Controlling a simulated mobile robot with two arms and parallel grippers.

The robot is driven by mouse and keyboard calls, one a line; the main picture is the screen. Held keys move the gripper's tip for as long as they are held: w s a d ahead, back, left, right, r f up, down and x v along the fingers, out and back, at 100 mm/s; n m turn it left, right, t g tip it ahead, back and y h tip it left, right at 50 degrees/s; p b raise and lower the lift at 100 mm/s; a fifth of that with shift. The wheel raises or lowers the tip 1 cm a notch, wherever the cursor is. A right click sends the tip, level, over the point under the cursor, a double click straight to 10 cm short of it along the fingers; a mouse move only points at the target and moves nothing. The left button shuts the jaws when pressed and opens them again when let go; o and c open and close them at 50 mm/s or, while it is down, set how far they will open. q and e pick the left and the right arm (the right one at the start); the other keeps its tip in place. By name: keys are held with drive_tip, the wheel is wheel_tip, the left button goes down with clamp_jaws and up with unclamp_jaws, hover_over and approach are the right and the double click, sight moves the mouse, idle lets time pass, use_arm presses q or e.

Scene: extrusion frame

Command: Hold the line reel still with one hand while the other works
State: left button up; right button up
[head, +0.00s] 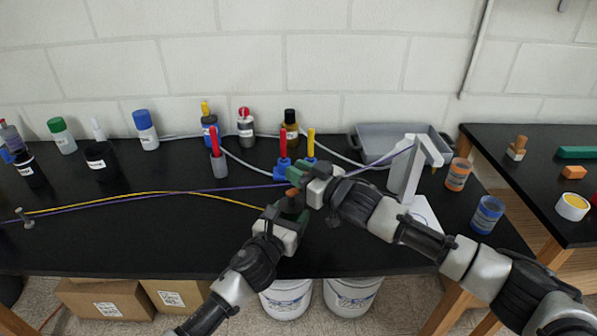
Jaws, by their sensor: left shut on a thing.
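The line reel (293,202) looks like a small dark and brown piece, mostly covered by my grippers at the middle front of the black table. My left gripper (288,212) is shut on it from below. My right gripper (302,186) is just above and right of it, close to the left one; its fingertips are partly hidden, so its jaw opening is unclear. A yellow line (150,193) runs from a small metal post (24,218) at the left to the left gripper. A purple line (130,199) runs beside it and passes behind the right gripper.
Blue holders with red and yellow handles (283,145) stand just behind my grippers. A white stand (407,175), grey tray (375,134), orange jar (458,174) and blue jar (487,215) are right. Bottles line the back. The left-front table (130,245) is clear.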

clamp_jaws()
drive_tip(key=shift+a, duration=0.1)
drive_tip(key=shift+w+a+n+g+y, duration=0.1)
drive_tip(key=shift+a+n+g+y, duration=0.25)
drive_tip(key=shift+n+g+y, duration=0.8)
drive_tip(key=shift+w+a+n+g+y, duration=0.1)
drive_tip(key=shift+a+n+g+y, duration=0.35)
drive_tip(key=shift+n+g, duration=1.45)
drive_tip(key=shift+w+a+n+g+y, duration=0.1)
drive_tip(key=shift+a+n+g+y, duration=0.45)
drive_tip(key=shift+g, duration=1.7)
drive_tip(key=shift+s+d+n+g+y, duration=0.1)
drive_tip(key=shift+d+n+g+y, duration=0.2)
drive_tip(key=shift+n, duration=0.1)
